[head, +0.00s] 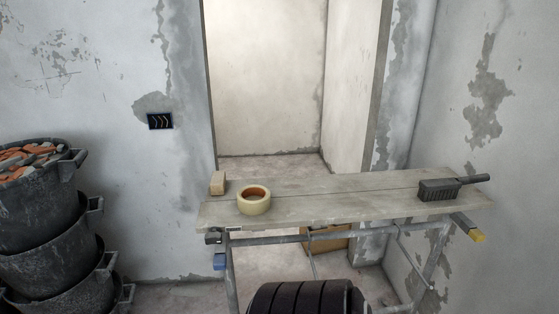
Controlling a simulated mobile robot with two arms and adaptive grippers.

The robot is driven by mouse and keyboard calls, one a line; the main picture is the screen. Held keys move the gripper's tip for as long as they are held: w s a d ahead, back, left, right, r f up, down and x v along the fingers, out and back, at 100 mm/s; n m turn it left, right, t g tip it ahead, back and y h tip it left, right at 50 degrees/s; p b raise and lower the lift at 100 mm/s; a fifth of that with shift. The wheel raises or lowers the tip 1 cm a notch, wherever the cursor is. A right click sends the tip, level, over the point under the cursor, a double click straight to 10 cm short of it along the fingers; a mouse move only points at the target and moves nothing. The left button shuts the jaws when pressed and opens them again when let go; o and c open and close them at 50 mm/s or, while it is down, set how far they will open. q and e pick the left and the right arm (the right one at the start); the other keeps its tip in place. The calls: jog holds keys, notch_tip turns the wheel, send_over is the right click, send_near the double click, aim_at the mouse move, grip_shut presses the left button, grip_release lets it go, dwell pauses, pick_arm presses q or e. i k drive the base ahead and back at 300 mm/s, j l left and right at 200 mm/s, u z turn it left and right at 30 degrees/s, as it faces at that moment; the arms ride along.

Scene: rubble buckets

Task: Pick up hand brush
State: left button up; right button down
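The hand brush (440,190) lies near the right end of a plank top (340,199) on a metal trestle. It has a dark, bristled block, and its dark handle (475,178) points right. Nothing touches it from above.
A roll of tape (254,205) and a small tan block (218,183) sit at the plank's left end. Its middle is clear. The metal trestle (229,270) stands below. Stacked black buckets (40,225), the top one holding rubble (28,158), stand left. A doorway opens behind.

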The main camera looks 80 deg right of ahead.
aim_at(439, 190)
jog(key=z, duration=3.65)
